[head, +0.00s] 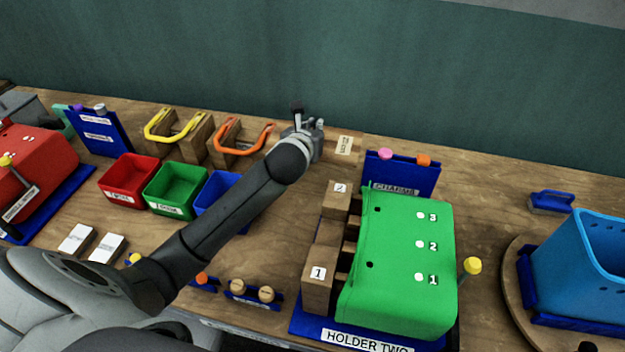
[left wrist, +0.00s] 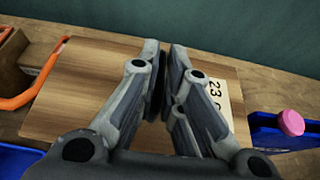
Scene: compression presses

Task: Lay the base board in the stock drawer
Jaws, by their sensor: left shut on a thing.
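A flat wooden board, seemingly the base board (head: 345,147), is at the back of the bench with a pale label on it. It fills much of the left wrist view (left wrist: 85,95), with part of its label showing at the right. My left gripper (head: 308,124) is over this board, shut on it, with its fingers close together in the left wrist view (left wrist: 165,85). The fingers hide the exact grip, and I cannot tell whether the board touches the bench. No stock drawer can be made out. My right gripper is not in view.
The green holder two (head: 405,265) and a blue stand (head: 402,175) are right of my left arm. Red (head: 128,180), green (head: 175,187) and blue (head: 213,198) bins and orange-handled (head: 242,148) and yellow-handled (head: 172,135) wooden pieces are left. Bare bench (head: 490,200) lies right of the holder.

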